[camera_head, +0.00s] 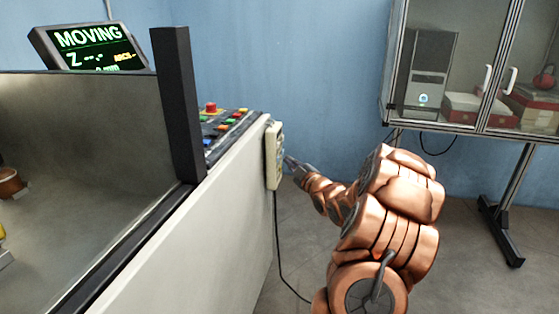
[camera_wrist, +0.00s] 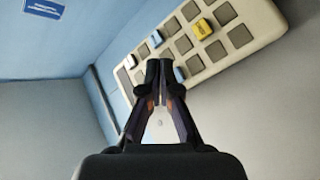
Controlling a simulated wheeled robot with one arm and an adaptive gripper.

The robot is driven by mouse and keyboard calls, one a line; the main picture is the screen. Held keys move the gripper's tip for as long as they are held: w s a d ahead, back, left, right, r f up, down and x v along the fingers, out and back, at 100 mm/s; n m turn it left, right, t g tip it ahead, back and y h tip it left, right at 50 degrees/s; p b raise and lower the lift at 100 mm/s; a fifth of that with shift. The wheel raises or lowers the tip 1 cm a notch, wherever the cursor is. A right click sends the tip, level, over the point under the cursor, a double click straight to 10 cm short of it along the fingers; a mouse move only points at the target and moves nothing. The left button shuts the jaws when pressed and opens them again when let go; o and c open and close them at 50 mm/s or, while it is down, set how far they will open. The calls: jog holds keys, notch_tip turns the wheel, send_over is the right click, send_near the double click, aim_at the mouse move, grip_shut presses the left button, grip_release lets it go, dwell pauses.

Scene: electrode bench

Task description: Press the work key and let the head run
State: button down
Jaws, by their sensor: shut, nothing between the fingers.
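A pale handheld keypad (camera_head: 274,155) hangs on the side of the white machine in the head view. In the wrist view the keypad (camera_wrist: 235,50) runs slantwise, with grey keys, a yellow key (camera_wrist: 203,29) and a few blue keys, one (camera_wrist: 179,74) right beside my fingertips. I cannot read the key markings or tell which is the work key. My gripper (camera_head: 290,163) is shut and empty, its tips (camera_wrist: 160,66) at the keypad; whether they touch a key is hidden. The display (camera_head: 92,45) reads "MOVING" with "Z --.-". The machine's head is not in view.
A control panel (camera_head: 222,127) with a red button and coloured keys tops the machine. A dark post (camera_head: 177,100) and glass guard stand left. A cable (camera_head: 277,240) hangs below the keypad.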

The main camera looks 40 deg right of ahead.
jog(key=shift+s+d, duration=0.75)
jog(key=shift+s, duration=0.3)
jog(key=shift+s+d, duration=0.7)
jog(key=shift+s, duration=0.35)
jog(key=w+a+g, duration=0.1)
jog(key=a, duration=0.1)
jog(key=w+a+f+m+g, duration=0.1)
jog(key=a+g, duration=0.1)
jog(key=a, duration=0.1)
jog(key=w+a+f+g, duration=0.1)
jog(key=a, duration=0.2)
jog(key=shift+w+f+m+g, duration=0.25)
jog(key=shift+w+m+g, duration=0.05)
jog(key=shift+m, duration=0.1)
jog(key=s+a+f+m+g+y, duration=0.1)
jog(key=s+a+f+m+g, duration=0.1)
jog(key=s+a+g, duration=0.7)
jog(key=s+a+f+m+g+y, duration=0.1)
jog(key=s+a+f+m+g, duration=0.15)
jog(key=s+a, duration=1.2)
jog(key=s+a+r+m+g+y, duration=0.15)
jog(key=s+a+g, duration=0.35)
jog(key=s+a, duration=0.95)
notch_tip(320, 180, up, 26)
jog(key=s+d+p, duration=0.1)
jog(key=s+p, duration=0.1)
jog(key=p, duration=2.2)
jog(key=shift+d+f+t, duration=0.15)
jog(key=shift+d+t, duration=0.05)
jog(key=shift+t, duration=0.25)
